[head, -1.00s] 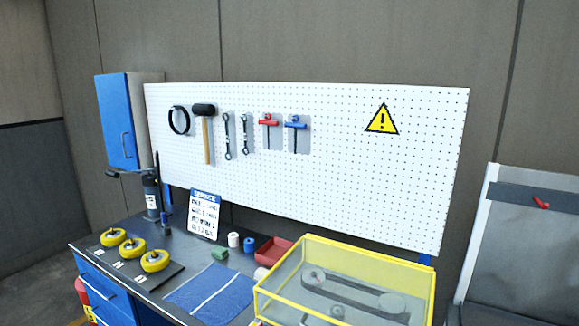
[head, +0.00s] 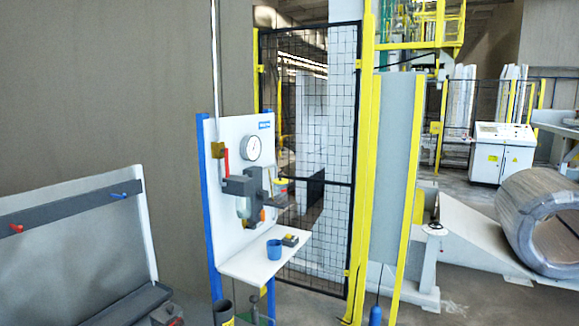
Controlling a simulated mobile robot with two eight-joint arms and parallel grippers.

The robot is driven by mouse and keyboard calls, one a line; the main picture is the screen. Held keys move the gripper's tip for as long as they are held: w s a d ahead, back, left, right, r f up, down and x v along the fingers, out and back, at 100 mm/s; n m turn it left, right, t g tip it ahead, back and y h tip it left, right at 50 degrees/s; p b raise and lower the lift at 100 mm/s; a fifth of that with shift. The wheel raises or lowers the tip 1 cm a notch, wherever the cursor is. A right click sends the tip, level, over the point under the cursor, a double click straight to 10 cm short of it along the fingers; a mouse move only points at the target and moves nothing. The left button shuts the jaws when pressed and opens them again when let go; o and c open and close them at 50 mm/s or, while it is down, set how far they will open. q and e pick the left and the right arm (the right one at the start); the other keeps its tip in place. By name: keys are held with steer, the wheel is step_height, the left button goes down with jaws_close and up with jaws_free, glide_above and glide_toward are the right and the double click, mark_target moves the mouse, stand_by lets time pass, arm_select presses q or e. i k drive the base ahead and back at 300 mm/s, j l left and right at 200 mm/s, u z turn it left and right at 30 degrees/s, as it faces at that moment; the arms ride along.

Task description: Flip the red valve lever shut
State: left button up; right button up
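In the head view, a red valve lever (head: 226,166) stands upright on a white panel (head: 219,222) between blue posts, left of a round gauge. Neither of my grippers shows in the view.
A grey rack (head: 75,240) stands at left. A mesh fence (head: 318,150) and yellow posts stand behind. A large coil (head: 545,220) lies at right.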

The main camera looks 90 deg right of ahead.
mark_target(223, 150)
steer(key=z, duration=2.75)
steer(key=i+l, duration=0.9)
steer(key=i+l+u, duration=0.1)
steer(key=i+l, duration=0.85)
steer(key=l, duration=0.1)
